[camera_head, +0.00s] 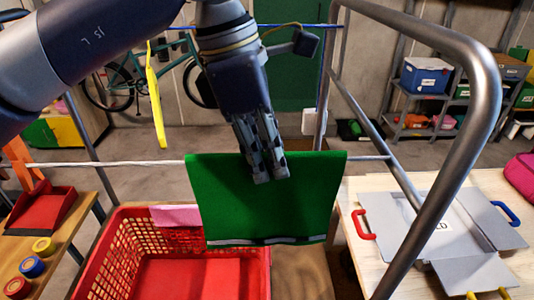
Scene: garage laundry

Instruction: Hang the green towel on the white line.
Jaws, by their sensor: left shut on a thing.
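The green towel (215,195) hangs in the middle of the view, its top edge level with the white line (110,164). The white line runs across the view and shows on both sides of the towel; behind the towel it is hidden. I cannot tell whether the towel is folded over it or hangs in front of it. My left gripper (268,176) comes down from above and is shut on the towel near the middle of its top edge. My right gripper is not in view.
A red basket (110,255) with a pink cloth (176,215) stands below the towel. A metal tube frame (455,165) rises at the right, beside a table with a grey folding board (425,225). A blue line (320,26) with a yellow strip (155,100) runs behind.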

